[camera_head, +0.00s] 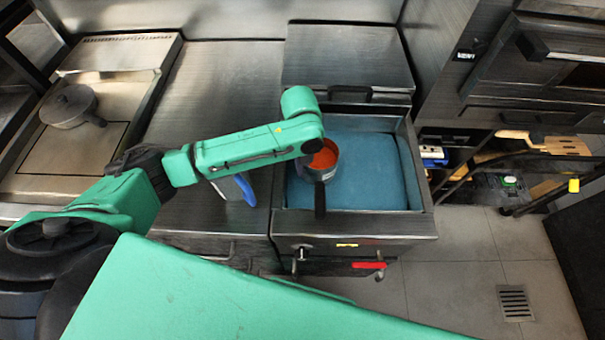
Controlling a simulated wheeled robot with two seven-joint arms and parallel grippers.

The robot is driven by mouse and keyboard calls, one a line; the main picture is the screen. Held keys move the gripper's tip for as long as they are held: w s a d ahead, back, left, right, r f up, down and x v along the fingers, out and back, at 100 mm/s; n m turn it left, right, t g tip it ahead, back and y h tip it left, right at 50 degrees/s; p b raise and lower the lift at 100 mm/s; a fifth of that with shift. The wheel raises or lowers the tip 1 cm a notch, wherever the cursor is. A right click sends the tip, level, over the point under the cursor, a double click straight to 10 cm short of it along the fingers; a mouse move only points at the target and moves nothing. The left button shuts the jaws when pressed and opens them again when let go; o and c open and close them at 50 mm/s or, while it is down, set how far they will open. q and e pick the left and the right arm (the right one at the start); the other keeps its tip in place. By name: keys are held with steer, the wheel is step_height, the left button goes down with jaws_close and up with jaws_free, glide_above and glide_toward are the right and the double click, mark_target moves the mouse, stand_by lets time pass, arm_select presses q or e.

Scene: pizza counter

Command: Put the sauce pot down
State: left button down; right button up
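The sauce pot (322,172) is small and grey, with red-orange sauce inside and a dark handle pointing toward the front. It shows over the front left part of an open basin with a blue floor (375,175). I cannot tell whether it rests there or hangs above it. My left arm reaches in from the left, and its wrist end covers the pot's upper left rim. My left gripper (312,148) is mostly hidden at the pot's rim, so its fingers and grip cannot be made out. My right gripper is not in view.
A steel counter (235,85) lies left of the basin, with a blue-edged item (246,189) partly under my arm. A lidded pan (68,106) sits on the hob at far left. An oven (545,70) and a rack with a wooden board (560,146) stand right.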

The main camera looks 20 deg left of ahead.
arm_select(q)
steer(key=shift+f, duration=2.3)
steer(key=c, duration=1.1)
jaws_free()
step_height(320, 180, up, 12)
steer(key=shift+a+r, duration=0.1)
